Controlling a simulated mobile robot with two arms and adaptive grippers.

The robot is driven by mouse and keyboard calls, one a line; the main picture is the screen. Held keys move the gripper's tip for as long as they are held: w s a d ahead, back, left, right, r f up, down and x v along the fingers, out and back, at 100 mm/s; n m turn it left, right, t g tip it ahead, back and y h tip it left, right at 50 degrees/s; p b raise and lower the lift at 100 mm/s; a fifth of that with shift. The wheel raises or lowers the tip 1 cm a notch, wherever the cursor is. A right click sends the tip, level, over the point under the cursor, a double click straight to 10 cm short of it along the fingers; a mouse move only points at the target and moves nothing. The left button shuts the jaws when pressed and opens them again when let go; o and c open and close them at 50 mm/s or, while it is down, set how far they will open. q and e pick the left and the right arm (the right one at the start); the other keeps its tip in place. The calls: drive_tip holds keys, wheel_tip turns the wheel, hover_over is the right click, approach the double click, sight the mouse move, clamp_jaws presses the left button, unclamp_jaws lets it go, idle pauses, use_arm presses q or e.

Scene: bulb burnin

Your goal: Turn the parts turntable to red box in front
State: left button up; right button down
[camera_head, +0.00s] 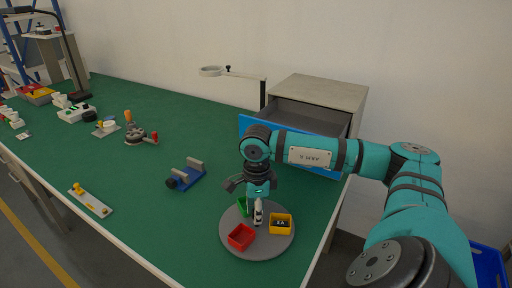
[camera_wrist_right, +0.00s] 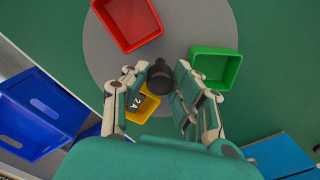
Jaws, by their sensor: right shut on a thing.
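The grey parts turntable (camera_head: 262,249) sits near the front right end of the green table, and it fills the middle of the right wrist view (camera_wrist_right: 98,62). On it stand a red box (camera_head: 241,236) at the front left, a yellow box (camera_head: 281,224) at the right and a green box (camera_head: 242,206) behind at the left, partly hidden. My right gripper (camera_head: 258,215) points down at the turntable's middle. In the right wrist view its fingers (camera_wrist_right: 160,80) are shut on a black knob (camera_wrist_right: 160,75) between the boxes. My left gripper is not in view.
A blue fixture with grey blocks (camera_head: 187,176) stands left of the turntable. An open blue-fronted drawer (camera_head: 255,124) is behind my right arm. Blue bins (camera_wrist_right: 40,115) show beside the table. The table between fixture and turntable is clear.

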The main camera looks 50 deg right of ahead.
drive_tip(key=shift+w+d+r+n+b, duration=0.1)
drive_tip(key=shift+n+b, duration=0.1)
drive_tip(key=shift+n, duration=0.15)
drive_tip(key=shift+w+r+n+b, duration=0.1)
drive_tip(key=shift+n+b, duration=0.05)
drive_tip(key=shift+n, duration=0.2)
idle(0.3)
drive_tip(key=c, duration=1.4)
unclamp_jaws()
drive_tip(key=o, duration=0.4)
drive_tip(key=shift+s+f, duration=0.1)
drive_tip(key=shift+c, duration=0.2)
wheel_tip(320, 180, up, 12)
